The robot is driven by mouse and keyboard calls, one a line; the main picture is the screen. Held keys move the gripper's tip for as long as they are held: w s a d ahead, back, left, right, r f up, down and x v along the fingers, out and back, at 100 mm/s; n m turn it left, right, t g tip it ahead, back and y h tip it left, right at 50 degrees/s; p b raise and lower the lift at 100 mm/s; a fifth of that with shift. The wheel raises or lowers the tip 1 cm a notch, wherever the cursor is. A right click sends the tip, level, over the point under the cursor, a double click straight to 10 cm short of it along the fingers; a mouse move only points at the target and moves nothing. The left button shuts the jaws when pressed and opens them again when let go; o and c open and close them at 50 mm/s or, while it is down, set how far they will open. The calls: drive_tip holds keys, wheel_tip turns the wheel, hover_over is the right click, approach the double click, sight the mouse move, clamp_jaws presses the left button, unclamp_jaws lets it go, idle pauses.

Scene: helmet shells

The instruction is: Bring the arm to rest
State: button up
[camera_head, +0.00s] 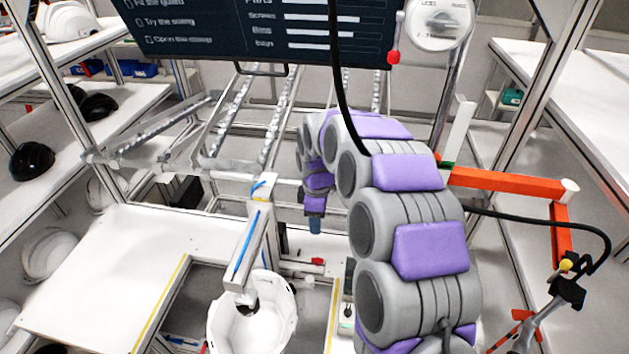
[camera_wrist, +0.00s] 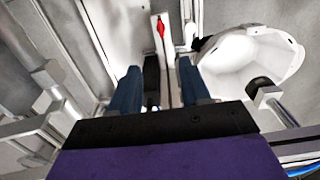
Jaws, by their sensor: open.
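My arm, grey with purple pads, rises at the right of centre in the head view and bends over, away from me. My gripper (camera_head: 315,226) hangs at the arm's far end, pointing down, beside the fixture post. In the wrist view the two blue fingers of my gripper (camera_wrist: 156,92) are apart, with nothing held between them. A white helmet shell (camera_head: 252,318) sits open side up at the post's lower end. It also shows at the upper right of the wrist view (camera_wrist: 245,58), to the side of the fingers and apart from them.
A fixture post (camera_head: 250,245) with a blue strip stands left of my gripper. A white table (camera_head: 105,265) lies at left. Black helmets (camera_head: 32,161) lie on the left shelf. An orange arm (camera_head: 505,183) with a black cable is at right. A dark screen (camera_head: 265,30) hangs behind.

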drive_tip(key=shift+s, duration=0.1)
drive_tip(key=s+d+r+m+b, duration=0.1)
drive_tip(key=s+d+r+m, duration=0.15)
drive_tip(key=s, duration=0.45)
drive_tip(key=s+d+r+m+b, duration=0.1)
drive_tip(key=s+d+r+m, duration=0.15)
drive_tip(key=s, duration=0.35)
drive_tip(key=s+d+r+m+b, duration=0.2)
drive_tip(key=s+m, duration=0.1)
drive_tip(key=s, duration=0.4)
drive_tip(key=s+d+f+m+g+b, duration=0.1)
drive_tip(key=s+m, duration=0.3)
drive_tip(key=s, duration=0.6)
drive_tip(key=s+d+f+m+b, duration=0.1)
drive_tip(key=s+d+m, duration=0.3)
drive_tip(key=s, duration=0.6)
drive_tip(key=shift+f+g, duration=0.4)
drive_tip(key=shift+f, duration=0.25)
